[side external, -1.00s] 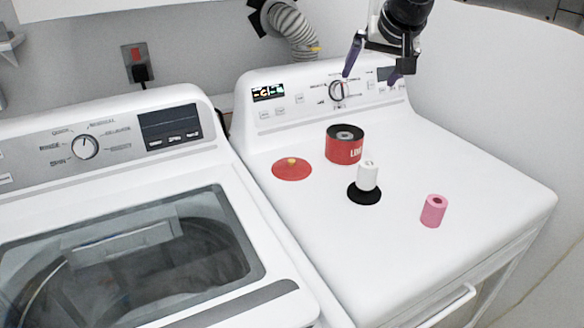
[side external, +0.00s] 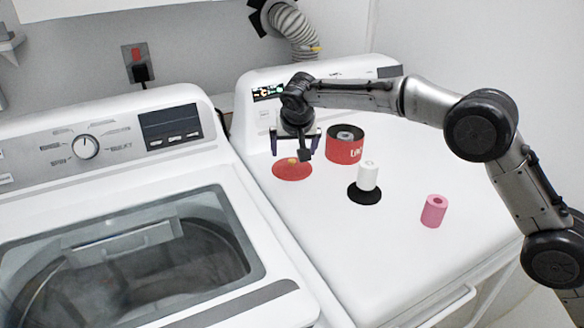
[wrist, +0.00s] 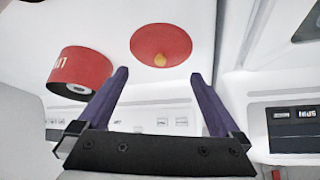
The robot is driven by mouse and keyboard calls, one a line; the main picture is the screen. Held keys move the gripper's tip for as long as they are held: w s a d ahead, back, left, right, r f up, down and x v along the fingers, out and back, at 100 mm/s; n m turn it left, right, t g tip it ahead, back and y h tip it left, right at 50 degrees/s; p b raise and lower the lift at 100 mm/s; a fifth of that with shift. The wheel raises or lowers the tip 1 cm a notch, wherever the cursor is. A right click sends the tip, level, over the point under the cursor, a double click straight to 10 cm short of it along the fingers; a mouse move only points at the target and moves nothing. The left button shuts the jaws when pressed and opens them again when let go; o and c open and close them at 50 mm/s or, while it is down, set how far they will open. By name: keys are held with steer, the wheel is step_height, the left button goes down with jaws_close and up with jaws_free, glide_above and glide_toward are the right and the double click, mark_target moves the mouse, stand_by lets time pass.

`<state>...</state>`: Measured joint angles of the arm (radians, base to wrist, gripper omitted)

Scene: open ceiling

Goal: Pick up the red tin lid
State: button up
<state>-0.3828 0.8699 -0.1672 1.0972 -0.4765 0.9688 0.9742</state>
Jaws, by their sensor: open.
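The red tin lid (side external: 292,170) is a flat red disc with a small yellowish knob, lying on the white dryer top at the left. It also shows in the wrist view (wrist: 161,45), ahead of the fingers, knob toward me. My gripper (side external: 296,153) is open and empty just above the lid, its purple fingers spread on either side. In the wrist view my gripper (wrist: 158,80) has its two fingertips apart, with the lid beyond and between them. The red and black tin (side external: 345,145) stands right beside the gripper and also shows in the wrist view (wrist: 80,70).
A white roll on a black disc base (side external: 368,180) stands right of the lid. A pink roll (side external: 433,211) stands farther right. The dryer's control panel (side external: 262,112) rises behind. A washer (side external: 100,220) is at left. The front of the dryer top is clear.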

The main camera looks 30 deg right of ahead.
mark_target(292, 161)
steer(key=shift+x, duration=3.3)
jaws_close()
steer(key=shift+f, duration=0.1)
